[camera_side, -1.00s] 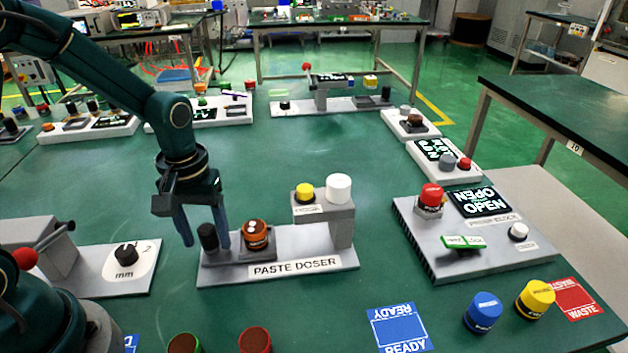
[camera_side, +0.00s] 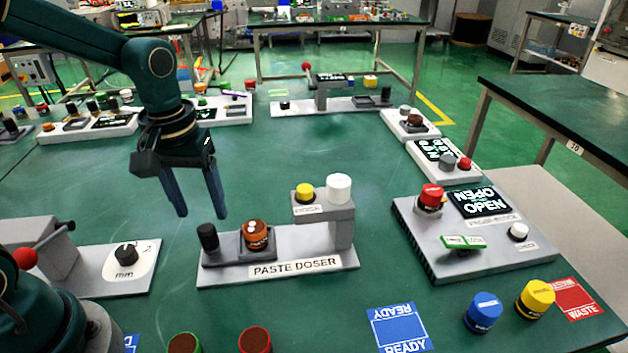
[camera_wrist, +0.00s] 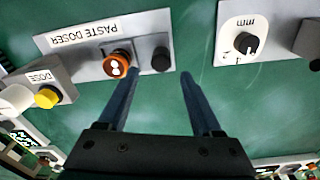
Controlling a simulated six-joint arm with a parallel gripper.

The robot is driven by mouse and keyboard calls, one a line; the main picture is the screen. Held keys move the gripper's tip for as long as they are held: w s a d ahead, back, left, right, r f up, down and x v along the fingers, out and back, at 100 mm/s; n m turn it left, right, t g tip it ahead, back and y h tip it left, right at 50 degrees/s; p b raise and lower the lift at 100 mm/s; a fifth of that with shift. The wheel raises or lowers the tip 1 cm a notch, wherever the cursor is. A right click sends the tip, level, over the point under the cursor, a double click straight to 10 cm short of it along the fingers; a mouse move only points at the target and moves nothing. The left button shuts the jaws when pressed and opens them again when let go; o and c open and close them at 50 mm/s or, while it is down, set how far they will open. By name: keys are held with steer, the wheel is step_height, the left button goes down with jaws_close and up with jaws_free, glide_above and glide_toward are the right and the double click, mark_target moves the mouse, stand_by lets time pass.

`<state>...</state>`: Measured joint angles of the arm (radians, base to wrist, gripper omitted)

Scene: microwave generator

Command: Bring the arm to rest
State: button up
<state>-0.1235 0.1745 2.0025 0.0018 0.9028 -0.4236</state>
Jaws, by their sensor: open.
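My gripper (camera_side: 200,212) is open and empty in the side view. It hangs above the green table, behind and left of the paste doser (camera_side: 290,268). In the wrist view my gripper (camera_wrist: 160,72) shows two spread fingers with nothing between them. The paste doser carries a black knob (camera_side: 207,237), an orange-brown jar (camera_side: 255,235) on a dark pad, a yellow button (camera_side: 305,193) and a white cap (camera_side: 339,188). In the wrist view the jar (camera_wrist: 116,64) lies beyond the left fingertip and the black knob (camera_wrist: 161,60) beyond the gap between the fingers.
A dial plate marked mm (camera_side: 125,262) stands at the left. The panel reading OPEN (camera_side: 478,202) is at the right. Blue (camera_side: 484,312) and yellow (camera_side: 535,299) jars stand at the front right, near the READY mat (camera_side: 399,328). The table's middle is clear.

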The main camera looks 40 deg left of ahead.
steer(key=s+d+r+m+t, duration=0.3)
steer(key=s+r+m, duration=0.3)
steer(key=s, duration=0.3)
steer(key=shift+s+r+t, duration=0.15)
steer(key=shift+r+t, duration=0.2)
steer(key=shift+t, duration=0.55)
